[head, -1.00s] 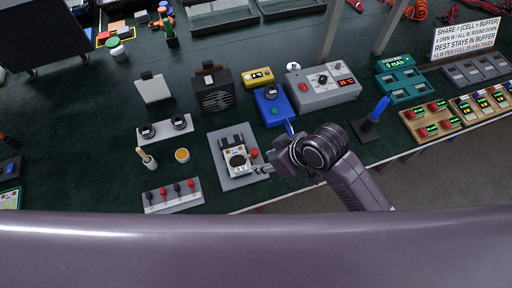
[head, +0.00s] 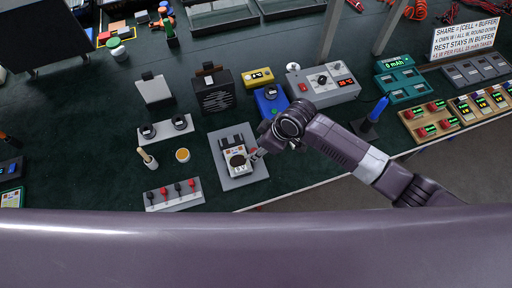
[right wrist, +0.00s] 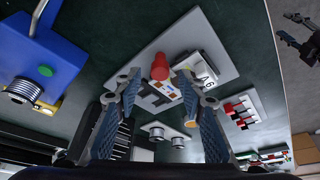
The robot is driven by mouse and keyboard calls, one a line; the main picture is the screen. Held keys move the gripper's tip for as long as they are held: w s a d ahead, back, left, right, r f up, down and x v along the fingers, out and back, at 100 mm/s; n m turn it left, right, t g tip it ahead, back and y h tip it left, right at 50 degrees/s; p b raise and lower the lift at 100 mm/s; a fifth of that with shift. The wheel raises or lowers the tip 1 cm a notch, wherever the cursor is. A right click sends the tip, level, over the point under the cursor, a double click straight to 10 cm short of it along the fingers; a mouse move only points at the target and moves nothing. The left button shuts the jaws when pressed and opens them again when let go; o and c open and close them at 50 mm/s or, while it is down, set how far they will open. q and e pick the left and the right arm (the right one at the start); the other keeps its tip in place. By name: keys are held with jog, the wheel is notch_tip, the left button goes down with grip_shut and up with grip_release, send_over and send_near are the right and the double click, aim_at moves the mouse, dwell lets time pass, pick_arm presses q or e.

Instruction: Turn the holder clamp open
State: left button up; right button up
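The holder is a grey plate (head: 243,184) with a white, labelled unit (head: 237,161) on it, lying near the table's front edge. In the right wrist view the holder plate (right wrist: 225,63) carries a red clamp knob (right wrist: 160,67) on a small base. The knob stands just beyond and between my right fingertips. My right gripper (head: 256,155) is at the holder's right side and hides the knob in the head view. In the right wrist view my right gripper (right wrist: 159,82) is open, its two fingers apart with nothing between them. My left gripper is not in view.
A blue device (head: 271,103) and a grey control box (head: 322,86) stand behind my right arm. A plate with red and black posts (head: 174,195), a yellow-topped pot (head: 182,155) and a wooden-handled tool (head: 147,158) lie left of the holder. Bare green table surrounds them.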

jog(key=shift+x, duration=1.05)
jog(key=shift+c, duration=0.4)
grip_shut()
